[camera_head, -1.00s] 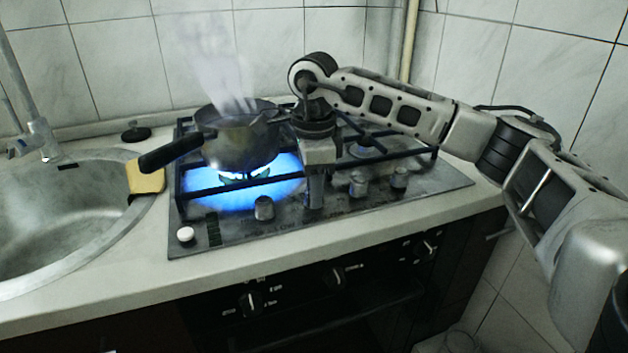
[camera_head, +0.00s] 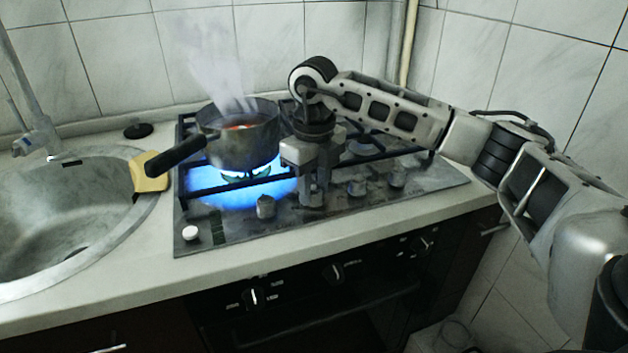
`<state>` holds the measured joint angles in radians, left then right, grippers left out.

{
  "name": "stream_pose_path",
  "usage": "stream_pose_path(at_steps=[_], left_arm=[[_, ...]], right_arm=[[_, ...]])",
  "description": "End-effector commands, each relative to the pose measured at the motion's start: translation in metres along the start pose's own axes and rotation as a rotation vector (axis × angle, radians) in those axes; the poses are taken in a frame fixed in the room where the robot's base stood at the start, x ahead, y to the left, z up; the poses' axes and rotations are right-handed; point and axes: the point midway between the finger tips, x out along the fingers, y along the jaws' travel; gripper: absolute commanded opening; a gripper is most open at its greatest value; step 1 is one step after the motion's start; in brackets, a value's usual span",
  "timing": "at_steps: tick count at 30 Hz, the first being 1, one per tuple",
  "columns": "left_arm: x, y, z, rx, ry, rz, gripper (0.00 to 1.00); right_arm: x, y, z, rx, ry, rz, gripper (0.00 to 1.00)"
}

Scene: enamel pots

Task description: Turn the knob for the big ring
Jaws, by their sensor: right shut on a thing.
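The dark gas hob (camera_head: 240,222) has a row of knobs along its front. My right gripper (camera_head: 313,198) points down at that row, shut on a knob that its fingers mostly hide. A free knob (camera_head: 265,207) stands to its left, and two more knobs, one nearer (camera_head: 357,187) and one farther (camera_head: 398,179), stand to its right. A blue flame (camera_head: 235,188) burns on the ring under the pot (camera_head: 238,148). I cannot tell from the markings which ring the held knob serves. My left gripper is out of view.
The steaming pot has something orange-red inside, and its black handle (camera_head: 176,154) points left. A sink (camera_head: 70,215) with a yellow sponge (camera_head: 150,178) is at the left. Tiled walls close the back and right. A white button (camera_head: 191,233) sits at the hob's front left.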

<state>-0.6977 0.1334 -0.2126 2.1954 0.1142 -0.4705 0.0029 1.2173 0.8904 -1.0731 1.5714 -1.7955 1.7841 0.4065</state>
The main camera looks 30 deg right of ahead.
Motion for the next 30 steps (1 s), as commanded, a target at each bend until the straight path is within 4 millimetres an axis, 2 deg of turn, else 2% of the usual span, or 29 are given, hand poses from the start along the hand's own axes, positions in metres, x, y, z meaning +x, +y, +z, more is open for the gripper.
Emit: stream_pose_path(at_steps=[21,30], left_arm=[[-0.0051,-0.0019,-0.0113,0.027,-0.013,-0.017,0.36],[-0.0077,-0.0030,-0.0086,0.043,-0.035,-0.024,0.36]], right_arm=[[-0.0018,-0.0002,0.0000,0.680,0.000,0.000,0.09],[-0.0016,0.0001,0.0002,0.948,0.000,0.001,0.09]])
